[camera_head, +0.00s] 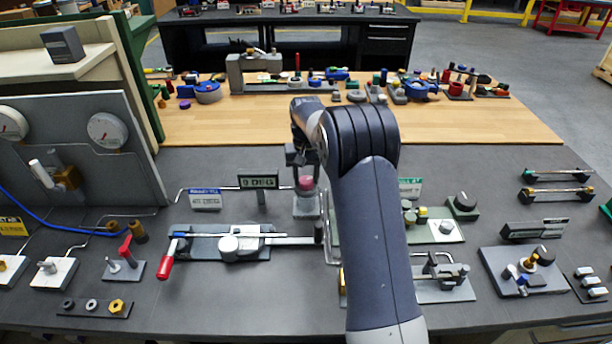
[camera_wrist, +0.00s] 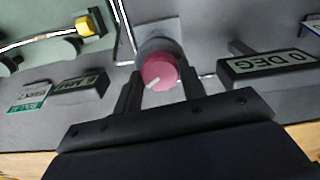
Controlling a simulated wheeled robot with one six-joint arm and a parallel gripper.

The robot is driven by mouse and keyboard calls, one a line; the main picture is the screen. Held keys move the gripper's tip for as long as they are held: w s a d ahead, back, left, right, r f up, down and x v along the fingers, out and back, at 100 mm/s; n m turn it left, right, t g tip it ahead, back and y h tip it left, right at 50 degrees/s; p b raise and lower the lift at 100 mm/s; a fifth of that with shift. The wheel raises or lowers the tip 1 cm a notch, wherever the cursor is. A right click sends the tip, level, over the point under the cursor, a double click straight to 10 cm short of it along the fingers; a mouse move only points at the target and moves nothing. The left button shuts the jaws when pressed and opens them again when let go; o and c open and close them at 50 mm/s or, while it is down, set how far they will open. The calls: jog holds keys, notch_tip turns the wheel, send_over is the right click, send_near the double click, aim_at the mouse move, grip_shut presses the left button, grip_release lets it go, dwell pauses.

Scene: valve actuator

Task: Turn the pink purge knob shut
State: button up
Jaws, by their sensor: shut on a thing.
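The pink purge knob (camera_head: 306,183) sits on top of a grey post on a grey block, on the dark bench, near the middle of the head view. In the wrist view the pink knob (camera_wrist: 160,72) shows a pale pointer line on its face, slanting toward the lower left. My gripper (camera_wrist: 161,84) has one finger on each side of the knob and is shut on it. In the head view my gripper (camera_head: 303,165) comes down over the knob from above, and my arm covers the area to its right.
A "0 DEG" sign (camera_head: 258,182) stands just left of the knob. A lever valve with a red handle (camera_head: 167,259) lies in front to the left. A green-labelled sign (camera_head: 410,187) and a plate with small knobs (camera_head: 440,230) are right of my arm.

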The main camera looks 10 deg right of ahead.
aim_at(306, 180)
jog(key=n, duration=0.5)
jog(key=shift+n, duration=0.3)
jog(key=n, duration=0.5)
jog(key=shift+w, duration=0.1)
dwell(0.3)
jog(key=o, duration=1)
jog(key=shift+r, duration=0.1)
notch_tip(306, 180, up, 11)
jog(key=shift+f+b, duration=0.2)
jog(key=shift+b, duration=0.45)
